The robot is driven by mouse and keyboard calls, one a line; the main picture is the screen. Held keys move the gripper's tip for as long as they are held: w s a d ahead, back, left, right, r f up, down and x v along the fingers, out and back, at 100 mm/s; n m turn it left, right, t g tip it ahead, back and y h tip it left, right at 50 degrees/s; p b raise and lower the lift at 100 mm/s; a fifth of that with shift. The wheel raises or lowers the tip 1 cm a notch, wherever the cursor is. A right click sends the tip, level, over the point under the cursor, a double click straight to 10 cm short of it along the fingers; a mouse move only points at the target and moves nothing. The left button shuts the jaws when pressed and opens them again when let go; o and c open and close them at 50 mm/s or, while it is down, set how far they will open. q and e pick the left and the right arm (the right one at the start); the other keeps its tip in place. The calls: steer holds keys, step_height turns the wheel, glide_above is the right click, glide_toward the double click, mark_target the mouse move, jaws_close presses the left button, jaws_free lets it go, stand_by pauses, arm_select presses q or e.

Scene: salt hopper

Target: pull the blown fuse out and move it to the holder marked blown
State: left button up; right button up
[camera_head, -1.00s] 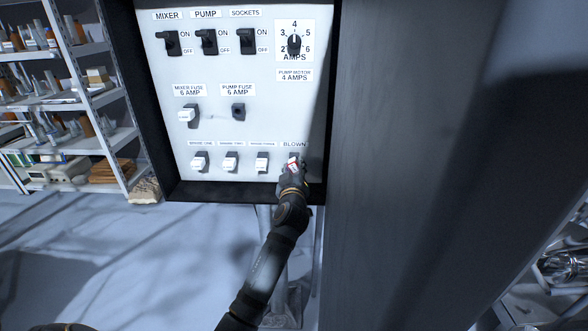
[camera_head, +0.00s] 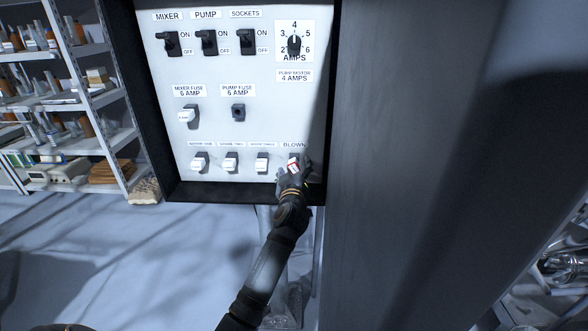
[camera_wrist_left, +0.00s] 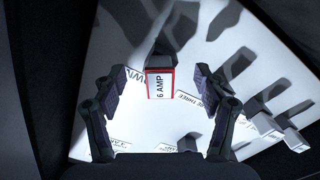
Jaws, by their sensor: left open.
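The blown fuse (camera_head: 293,164), a white block with a red border, sits at the holder under the BLOWN label (camera_head: 294,145), at the right end of the panel's lower row. In the left wrist view the fuse (camera_wrist_left: 160,84) reads 6 AMP, with a dark holder (camera_wrist_left: 162,45) behind it. My left gripper (camera_head: 293,172) is open around the fuse. In the left wrist view its fingers stand apart on either side, with gaps to the fuse. The pump fuse holder (camera_head: 238,112) is empty and dark. My right gripper is not in view.
Three white fuses, spare one (camera_head: 199,162), spare two (camera_head: 231,163) and spare three (camera_head: 262,164), stand left of the gripper. The mixer fuse (camera_head: 187,116) is above. The cabinet's dark side (camera_head: 318,150) is close on the right.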

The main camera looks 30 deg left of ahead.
arm_select(q)
steer(key=shift+v, duration=3)
step_height(320, 180, up, 10)
glide_above(294, 168)
steer(key=v, duration=0.6)
steer(key=shift+w+a, duration=0.1)
steer(key=shift+w, duration=0.05)
steer(key=shift+f, duration=0.1)
